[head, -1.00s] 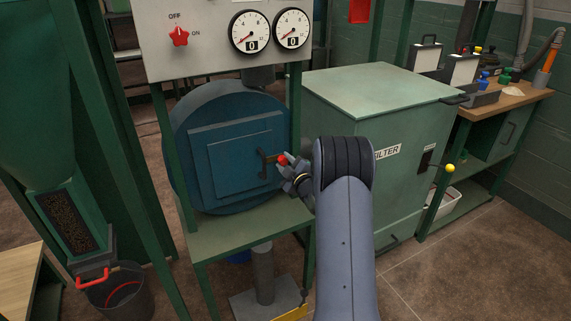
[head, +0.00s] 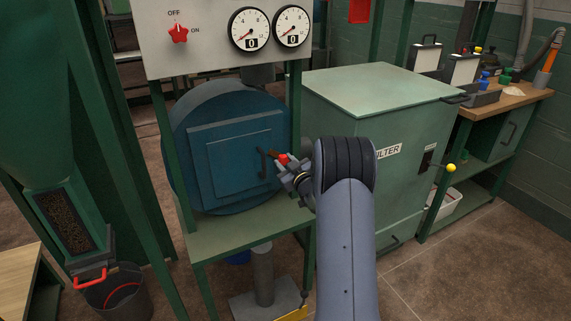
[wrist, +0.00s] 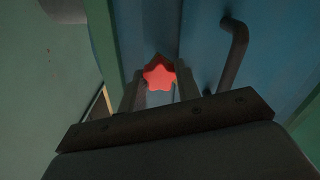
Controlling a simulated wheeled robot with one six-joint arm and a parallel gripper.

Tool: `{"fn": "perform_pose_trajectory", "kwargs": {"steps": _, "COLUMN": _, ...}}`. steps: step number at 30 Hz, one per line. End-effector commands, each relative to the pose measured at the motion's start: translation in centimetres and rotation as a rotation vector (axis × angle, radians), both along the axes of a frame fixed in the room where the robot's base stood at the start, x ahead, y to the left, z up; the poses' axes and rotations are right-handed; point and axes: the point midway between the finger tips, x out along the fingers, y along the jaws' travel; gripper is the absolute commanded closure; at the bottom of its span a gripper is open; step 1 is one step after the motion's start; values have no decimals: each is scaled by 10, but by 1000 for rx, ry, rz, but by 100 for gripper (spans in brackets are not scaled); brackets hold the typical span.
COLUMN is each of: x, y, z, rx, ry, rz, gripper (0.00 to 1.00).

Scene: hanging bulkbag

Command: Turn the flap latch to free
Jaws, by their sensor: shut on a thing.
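The flap (head: 226,165) is a square blue door on the round blue housing, and it looks closed. A dark bar handle (head: 263,164) stands on its right side; it also shows in the wrist view (wrist: 236,55). The latch has a red star-shaped knob (head: 283,158) at the flap's right edge, with a short brownish bar running up-left from it. In the wrist view the red knob (wrist: 159,75) sits between the two fingertips. My gripper (head: 287,164) is shut on this knob from the right. The fingers partly hide the latch's base.
A panel with two gauges (head: 270,28) and a red OFF/ON knob (head: 178,33) is above the housing. A green post stands close by the latch. The green filter cabinet (head: 365,115) is to the right, behind my arm. A black bucket (head: 118,293) stands at lower left.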

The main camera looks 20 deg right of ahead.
Motion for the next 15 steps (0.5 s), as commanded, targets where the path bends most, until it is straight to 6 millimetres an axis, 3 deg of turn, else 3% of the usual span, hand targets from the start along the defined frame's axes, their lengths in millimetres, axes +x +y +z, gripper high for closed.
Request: {"fn": "perform_pose_trajectory", "kwargs": {"steps": 15, "x": 0, "y": 0, "z": 0, "rx": 490, "ry": 19, "rz": 0, "gripper": 92}}
